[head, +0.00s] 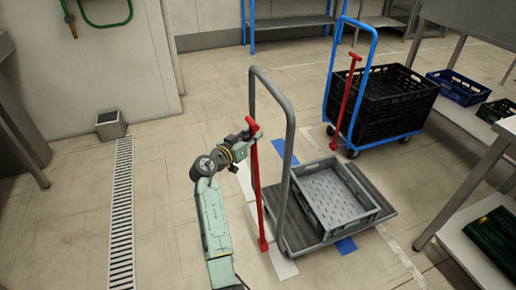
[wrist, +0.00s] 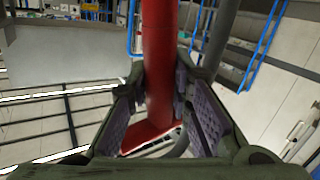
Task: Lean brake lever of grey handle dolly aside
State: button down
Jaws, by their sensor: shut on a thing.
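The grey handle dolly (head: 284,150) stands in the middle of the head view, with its tall grey handle on its left end. Its red brake lever (head: 257,190) stands beside the handle, close to upright, with its foot near the floor. My gripper (head: 249,136) reaches the lever near its top from the left and is shut on it. In the wrist view the red lever (wrist: 160,60) runs between my two finger pads (wrist: 165,115), with a red crosspiece low between them. The exact contact on the pads is partly hidden.
A grey crate (head: 371,212) sits on the dolly's deck. Behind it, a blue handle dolly (head: 371,48) carries black crates (head: 390,110) and has its own red lever (head: 345,105). A table stands at right. Floor is clear at left, with a drain grate (head: 121,210).

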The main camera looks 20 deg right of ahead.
jog(key=shift+w+f, duration=0.1)
jog(key=shift+w, duration=0.45)
jog(key=shift+a, duration=0.2)
jog(key=shift+w, duration=0.1)
jog(key=c, duration=1.7)
grip_release()
jog(key=shift+w+a, duration=0.1)
jog(key=shift+a, duration=0.1)
jog(key=shift+o, duration=1.3)
jog(key=shift+d, duration=0.15)
jog(key=shift+s, duration=0.2)
jog(key=v, duration=1.1)
jog(key=shift+s+a, duration=0.25)
jog(key=shift+a, duration=0.05)
